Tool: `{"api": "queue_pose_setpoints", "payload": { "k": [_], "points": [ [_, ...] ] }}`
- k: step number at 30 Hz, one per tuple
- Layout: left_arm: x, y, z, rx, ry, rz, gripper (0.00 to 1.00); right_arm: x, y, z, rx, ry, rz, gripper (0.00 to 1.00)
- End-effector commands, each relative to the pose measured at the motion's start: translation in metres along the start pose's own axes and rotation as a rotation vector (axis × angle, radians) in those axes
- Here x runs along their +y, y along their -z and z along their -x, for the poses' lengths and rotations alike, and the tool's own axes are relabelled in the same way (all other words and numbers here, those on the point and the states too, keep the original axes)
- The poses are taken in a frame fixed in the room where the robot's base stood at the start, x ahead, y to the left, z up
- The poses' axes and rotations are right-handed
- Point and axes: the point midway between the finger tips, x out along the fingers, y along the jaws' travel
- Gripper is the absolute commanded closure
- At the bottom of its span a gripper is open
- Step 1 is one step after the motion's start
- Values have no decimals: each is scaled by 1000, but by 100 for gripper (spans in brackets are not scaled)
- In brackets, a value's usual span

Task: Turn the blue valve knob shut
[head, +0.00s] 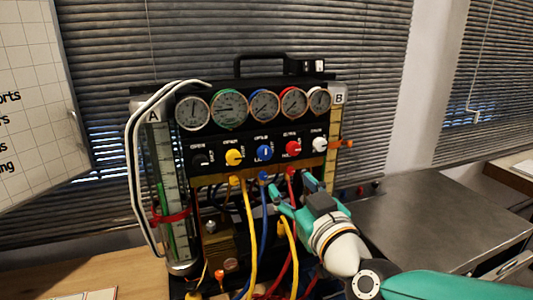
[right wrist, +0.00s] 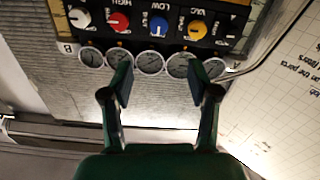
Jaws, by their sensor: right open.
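The blue valve knob (head: 264,152) is in the middle of the black front panel (head: 218,168) on the gauge rig, between the yellow and red knobs. It also shows near the top of the right wrist view (right wrist: 158,27), which sees the rig upside down. I cannot tell how far the knob is turned. My right gripper (head: 293,190) is open and empty, in front of the rig and below and to the right of the blue knob, apart from it. Its two fingers also show in the right wrist view (right wrist: 160,80). My left gripper is not in view.
Beside the blue knob are black (head: 201,159), yellow (head: 234,157), red (head: 292,147) and white (head: 319,144) knobs. A row of gauges (head: 263,104) sits above. Yellow (head: 250,225) and blue hoses hang below. A clear tube (head: 163,190) stands left. A grey table (head: 430,215) is right.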

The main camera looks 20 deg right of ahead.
Motion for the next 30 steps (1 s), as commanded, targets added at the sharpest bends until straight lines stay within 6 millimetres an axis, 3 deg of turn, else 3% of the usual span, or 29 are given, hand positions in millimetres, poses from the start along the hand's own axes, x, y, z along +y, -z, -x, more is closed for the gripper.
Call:
{"api": "queue_pose_setpoints", "payload": {
  "k": [18, 24, 30],
  "points": [
    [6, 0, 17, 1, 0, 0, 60, 3, -1, -124, -5, -5, 2, 40],
    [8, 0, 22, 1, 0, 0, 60, 4, -1, -146, -3, -5, 1, 40],
    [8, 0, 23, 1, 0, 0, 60, 4, -2, -152, -3, -6, 1, 40]
  ]
}}
